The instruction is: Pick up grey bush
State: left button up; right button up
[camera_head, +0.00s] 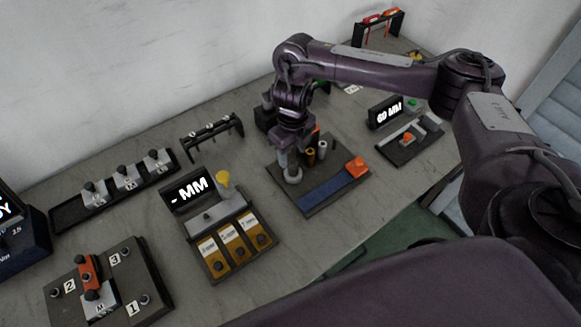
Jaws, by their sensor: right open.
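My right gripper (290,150) points down over the back left part of a dark tray (321,208), with its jaws open. A round grey piece (293,176) stands on the tray right below the fingers; its upper part is partly hidden, and I cannot tell whether the fingers are around it or just above it. A brass-coloured bush (310,156) and a light grey bush (322,148) stand upright to the right of the gripper, apart from it. Which grey piece is the grey bush is not certain. My left gripper is out of view.
The tray also has a blue strip (332,193) and an orange block (357,167). To the left are an "MM" display (190,190) with a yellow knob (223,178) and amber bins (235,244). A "GO MM" display (387,113) stands to the right. Bare table lies between the stations.

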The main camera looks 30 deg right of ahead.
aim_at(293, 163)
jog(key=shift+s+f, duration=0.25)
jog(key=shift+f, duration=0.55)
jog(key=f, duration=0.3)
jog(key=f+b, duration=0.1)
jog(key=shift+w+d+f, duration=0.1)
jog(key=shift+w+f, duration=0.05)
jog(key=shift+w, duration=0.1)
jog(key=shift+s, duration=0.1)
grip_shut()
